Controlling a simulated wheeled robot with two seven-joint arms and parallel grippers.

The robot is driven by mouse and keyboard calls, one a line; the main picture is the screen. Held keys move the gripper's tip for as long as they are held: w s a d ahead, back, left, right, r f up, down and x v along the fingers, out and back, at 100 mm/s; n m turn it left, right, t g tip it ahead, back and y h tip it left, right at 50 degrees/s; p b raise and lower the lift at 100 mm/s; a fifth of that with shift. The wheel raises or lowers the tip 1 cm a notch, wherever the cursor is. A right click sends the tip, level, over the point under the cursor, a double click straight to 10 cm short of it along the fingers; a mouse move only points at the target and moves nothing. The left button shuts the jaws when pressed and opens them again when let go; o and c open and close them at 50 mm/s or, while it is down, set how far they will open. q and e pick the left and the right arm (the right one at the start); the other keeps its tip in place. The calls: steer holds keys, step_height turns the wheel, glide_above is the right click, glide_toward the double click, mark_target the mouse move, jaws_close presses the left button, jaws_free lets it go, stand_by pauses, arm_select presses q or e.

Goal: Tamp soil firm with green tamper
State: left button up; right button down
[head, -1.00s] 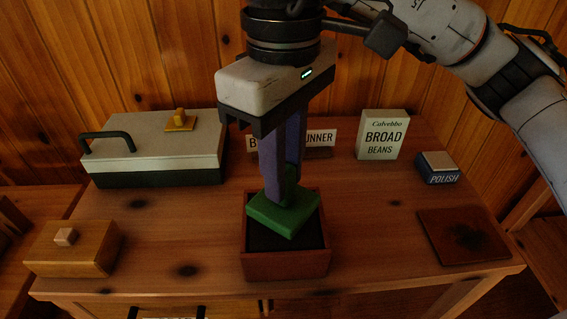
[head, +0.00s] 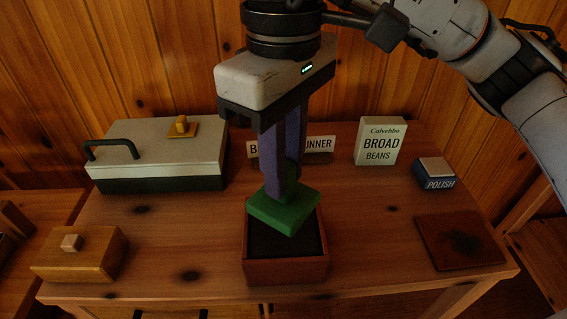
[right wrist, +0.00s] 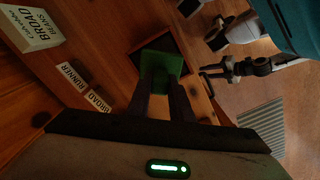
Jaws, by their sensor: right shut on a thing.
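The green tamper (head: 285,210) is held in my right gripper (head: 284,190), whose two purple fingers are shut on it. The tamper's flat green block is above the brown wooden box (head: 286,271) and over the back part of its opening. Dark soil (head: 283,240) shows inside the box in front of the block. The green tamper also shows between the fingers in the right wrist view (right wrist: 161,67). The tamper's grip is mostly hidden by the fingers. My left gripper is not in the head view.
A grey and dark green toolbox (head: 160,158) stands at the back left. A wooden box with a small knob (head: 80,254) is at the front left. A seed box (head: 380,142), a polish tin (head: 434,174) and a stained brown board (head: 459,242) are on the right. Label cards (head: 319,144) stand behind the gripper.

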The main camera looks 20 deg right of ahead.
step_height(320, 180, down, 5)
steer(key=b, duration=0.4)
steer(key=shift+f+b, duration=0.1)
steer(key=shift+b, duration=0.2)
step_height(320, 180, up, 5)
steer(key=p, duration=0.4)
step_height(320, 180, down, 4)
steer(key=b, duration=0.3)
step_height(320, 180, up, 5)
steer(key=p, duration=0.4)
steer(key=shift+s, duration=0.1)
